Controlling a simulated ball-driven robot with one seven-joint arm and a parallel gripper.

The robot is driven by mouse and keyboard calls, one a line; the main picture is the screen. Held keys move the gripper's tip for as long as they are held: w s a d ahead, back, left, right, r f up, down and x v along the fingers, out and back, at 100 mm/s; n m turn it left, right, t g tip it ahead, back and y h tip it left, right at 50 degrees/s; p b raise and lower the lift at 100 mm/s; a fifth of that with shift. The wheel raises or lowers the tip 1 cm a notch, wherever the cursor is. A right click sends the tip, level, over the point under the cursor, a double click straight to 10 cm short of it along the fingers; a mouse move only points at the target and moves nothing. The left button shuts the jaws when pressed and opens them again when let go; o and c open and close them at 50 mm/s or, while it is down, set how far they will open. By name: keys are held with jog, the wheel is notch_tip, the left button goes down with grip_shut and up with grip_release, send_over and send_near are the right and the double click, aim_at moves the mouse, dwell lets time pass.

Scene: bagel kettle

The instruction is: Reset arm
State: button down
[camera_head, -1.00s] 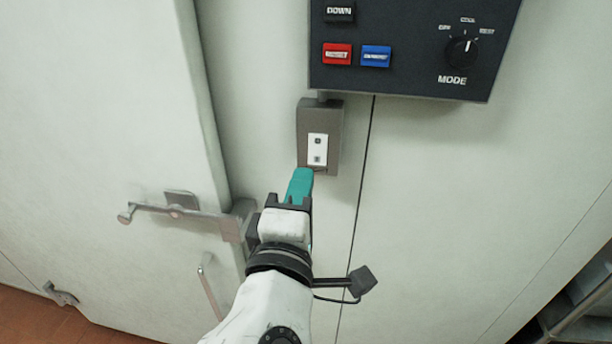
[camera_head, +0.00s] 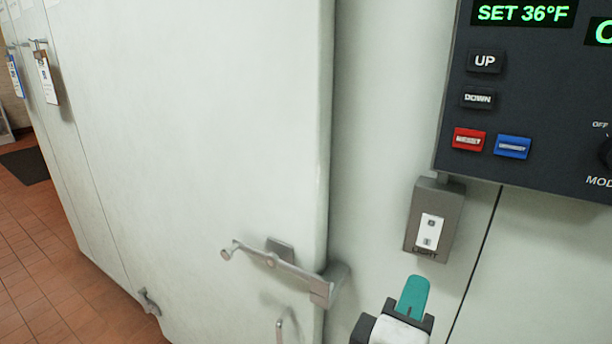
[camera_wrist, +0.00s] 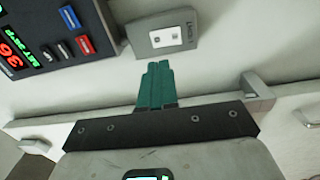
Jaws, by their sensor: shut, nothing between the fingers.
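My gripper (camera_head: 413,292) is at the lower right of the head view, its teal fingers together with nothing between them. It also shows in the wrist view (camera_wrist: 157,68), with the fingertips a little short of a grey switch box. This grey box (camera_head: 434,219) has a white plate with two small marks and is fixed to the pale wall; it shows in the wrist view too (camera_wrist: 162,34). The fingers appear apart from the box. The rest of my arm is mostly out of the head view.
A dark control panel (camera_head: 540,120) reads SET 36°F and has UP, DOWN, red and blue buttons. A large pale door (camera_head: 200,130) has a metal latch handle (camera_head: 285,270) left of my gripper. Open tiled floor (camera_head: 40,260) lies at the far left.

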jog(key=s+d+f+m+g+y, duration=0.2)
jog(key=s+d+f+m+g, duration=0.3)
jog(key=f, duration=0.7)
jog(key=s+d+f+m+g+y, duration=0.1)
jog(key=s+d+f+g+y, duration=0.15)
jog(key=d+f, duration=0.7)
jog(key=s+a+f+m+g+y, duration=0.3)
jog(key=s+f+m+g+y, duration=0.2)
jog(key=s+f, duration=1)
jog(key=shift+s+f+g+y, duration=0.2)
jog(key=shift+s+g+y, duration=0.2)
jog(key=shift+g+y, duration=0.2)
